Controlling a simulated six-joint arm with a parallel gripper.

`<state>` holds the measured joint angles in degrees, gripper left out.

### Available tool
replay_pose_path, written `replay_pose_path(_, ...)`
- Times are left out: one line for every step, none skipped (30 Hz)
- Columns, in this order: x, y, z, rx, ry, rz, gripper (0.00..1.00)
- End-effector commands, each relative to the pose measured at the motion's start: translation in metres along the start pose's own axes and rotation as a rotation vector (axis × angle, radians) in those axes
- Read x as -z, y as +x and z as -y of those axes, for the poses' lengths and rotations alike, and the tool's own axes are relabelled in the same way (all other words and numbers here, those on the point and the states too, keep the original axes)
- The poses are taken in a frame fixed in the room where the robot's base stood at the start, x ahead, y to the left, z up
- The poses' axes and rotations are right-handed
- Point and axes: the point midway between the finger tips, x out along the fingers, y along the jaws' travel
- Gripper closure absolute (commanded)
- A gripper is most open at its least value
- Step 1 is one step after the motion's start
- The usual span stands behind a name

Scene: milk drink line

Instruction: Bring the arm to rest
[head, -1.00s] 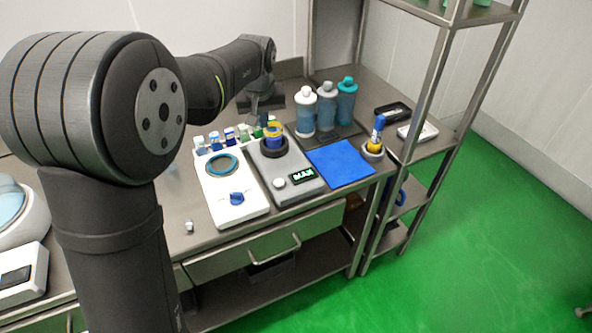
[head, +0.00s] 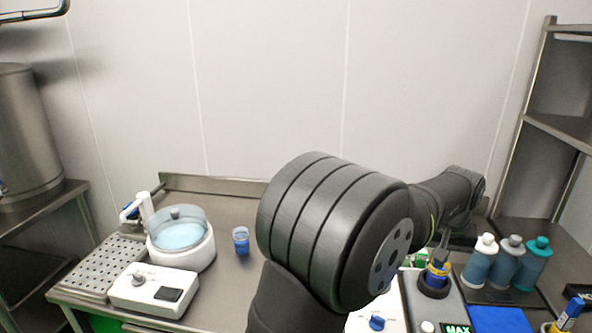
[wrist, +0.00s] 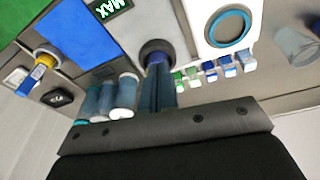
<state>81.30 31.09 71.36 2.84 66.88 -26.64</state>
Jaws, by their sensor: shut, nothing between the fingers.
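My gripper (head: 442,251) is at the right in the head view, low over the worktable. In the wrist view its fingers (wrist: 157,82) are together with nothing between them. They point toward a black ring (wrist: 152,46) on a grey device with a MAX display. In the head view a blue and yellow piece (head: 437,272) stands in this ring, right by the fingertips; I cannot tell whether they touch. My arm covers part of the table and the white device beside it.
Three bottles (head: 505,262) stand close to the right of my gripper. A row of small vials (wrist: 208,70) is close by too. A blue mat (head: 500,319) lies in front. A water bath (head: 180,238) and a small blue cup (head: 241,241) stand to the left.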

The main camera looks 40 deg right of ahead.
Motion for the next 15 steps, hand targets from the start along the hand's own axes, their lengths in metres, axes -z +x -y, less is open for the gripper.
replay_pose_path(-0.005,-0.005,-0.003,0.004,-0.022,0.021,1.00)
replay_pose_path(-0.009,-0.008,-0.004,0.008,-0.036,0.037,1.00)
replay_pose_path(-0.013,-0.011,-0.005,0.013,-0.057,0.058,1.00)
replay_pose_path(-0.016,-0.014,-0.006,0.017,-0.072,0.072,1.00)
replay_pose_path(-0.020,-0.017,-0.007,0.021,-0.087,0.087,1.00)
replay_pose_path(-0.025,-0.021,-0.009,0.029,-0.107,0.108,1.00)
replay_pose_path(-0.028,-0.024,-0.010,0.034,-0.120,0.122,1.00)
replay_pose_path(-0.032,-0.027,-0.011,0.039,-0.135,0.136,1.00)
replay_pose_path(-0.036,-0.032,-0.012,0.047,-0.154,0.155,1.00)
replay_pose_path(-0.042,-0.031,-0.013,0.055,-0.170,0.176,1.00)
replay_pose_path(-0.048,-0.027,-0.014,0.064,-0.189,0.196,1.00)
replay_pose_path(-0.049,-0.016,-0.012,0.064,-0.186,0.193,1.00)
replay_pose_path(-0.049,-0.010,-0.012,0.063,-0.186,0.191,1.00)
replay_pose_path(-0.051,-0.004,-0.011,0.063,-0.185,0.191,1.00)
replay_pose_path(-0.052,0.003,-0.011,0.063,-0.185,0.190,1.00)
